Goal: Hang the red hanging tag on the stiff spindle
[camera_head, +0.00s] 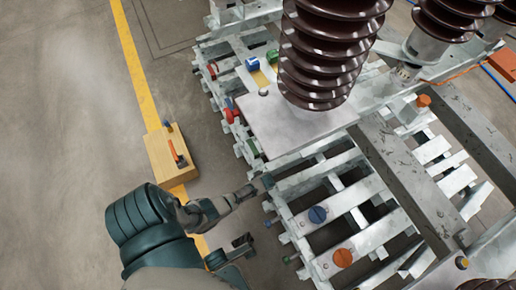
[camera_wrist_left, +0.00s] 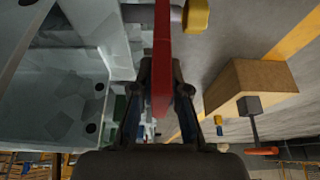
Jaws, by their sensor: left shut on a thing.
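My left gripper (camera_head: 248,191) is beside the near-left edge of the slatted metal frame (camera_head: 380,232). In the left wrist view its two fingers (camera_wrist_left: 160,82) are shut on the red hanging tag (camera_wrist_left: 163,50), which is seen edge-on as a narrow red strip. I cannot make out the tag clearly in the head view. A grey rod with a yellow end (camera_wrist_left: 196,16) shows close by the tag at the top of the wrist view. I cannot tell whether it is the stiff spindle or whether the tag touches it.
A wooden box (camera_head: 158,158) with an orange-handled tool (camera_head: 178,153) stands on the floor left of the frame. A ribbed brown insulator (camera_head: 330,50) rises from a metal plate (camera_head: 290,128) above the frame. Open floor (camera_head: 60,120) lies on the left.

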